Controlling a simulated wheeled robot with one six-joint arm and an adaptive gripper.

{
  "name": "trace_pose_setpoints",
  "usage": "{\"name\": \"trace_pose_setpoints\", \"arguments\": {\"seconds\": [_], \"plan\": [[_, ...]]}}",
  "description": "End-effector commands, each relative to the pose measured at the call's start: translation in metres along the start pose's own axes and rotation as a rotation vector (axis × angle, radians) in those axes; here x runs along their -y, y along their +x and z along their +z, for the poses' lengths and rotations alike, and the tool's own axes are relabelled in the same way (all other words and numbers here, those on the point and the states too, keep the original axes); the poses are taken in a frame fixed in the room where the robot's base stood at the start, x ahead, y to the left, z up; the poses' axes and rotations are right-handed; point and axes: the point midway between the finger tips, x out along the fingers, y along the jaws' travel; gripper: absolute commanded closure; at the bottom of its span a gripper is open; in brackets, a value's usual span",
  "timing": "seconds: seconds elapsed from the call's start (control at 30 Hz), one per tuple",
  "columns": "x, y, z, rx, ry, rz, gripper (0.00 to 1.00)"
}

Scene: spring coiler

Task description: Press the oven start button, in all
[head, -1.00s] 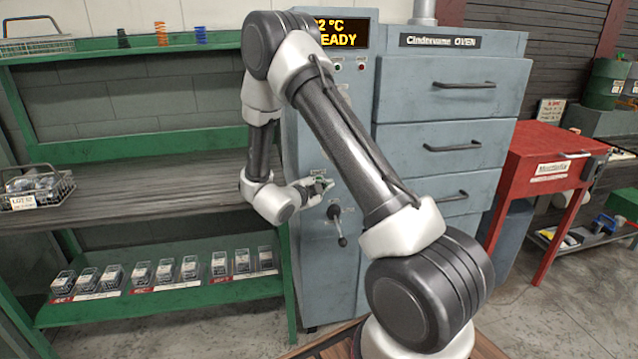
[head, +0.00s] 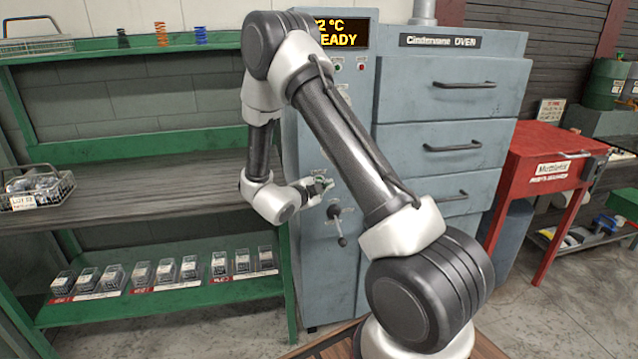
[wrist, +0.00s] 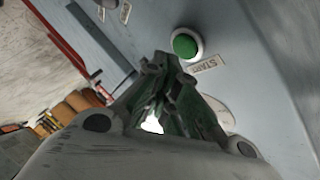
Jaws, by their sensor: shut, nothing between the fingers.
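The oven (head: 450,105) is a blue-grey cabinet with several drawers and a control column on its left. The start button (wrist: 185,44) is a green dome in a pale ring, with a START label (wrist: 207,64) beside it in the wrist view. My gripper (wrist: 160,68) is shut and empty, its fingertips just below and left of the button in that view; I cannot tell whether they touch the panel. In the head view my gripper (head: 322,186) is close in front of the column, and the button is hidden there. The display (head: 340,33) shows "READY", partly covered by my arm.
A black-knobbed lever (head: 338,228) sticks out of the column just below my gripper. A green shelf rack (head: 150,145) with a wire basket (head: 38,190) and small boxes stands at left. A red table (head: 553,150) stands at right.

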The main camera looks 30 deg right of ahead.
Motion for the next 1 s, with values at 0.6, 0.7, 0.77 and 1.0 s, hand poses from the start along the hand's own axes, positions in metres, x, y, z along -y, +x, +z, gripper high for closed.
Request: {"name": "trace_pose_setpoints", "arguments": {"seconds": [0.6,0.7,0.77,1.0], "plan": [[0.0045,0.0059,0.0041,0.0,-0.001,0.0,1.0],[0.0046,0.0059,0.0042,0.0,0.0,0.0,1.0],[0.0047,0.0062,0.0044,0.0,0.0,0.0,1.0],[0.006,0.008,0.0057,0.0,0.0,0.0,1.0]]}}
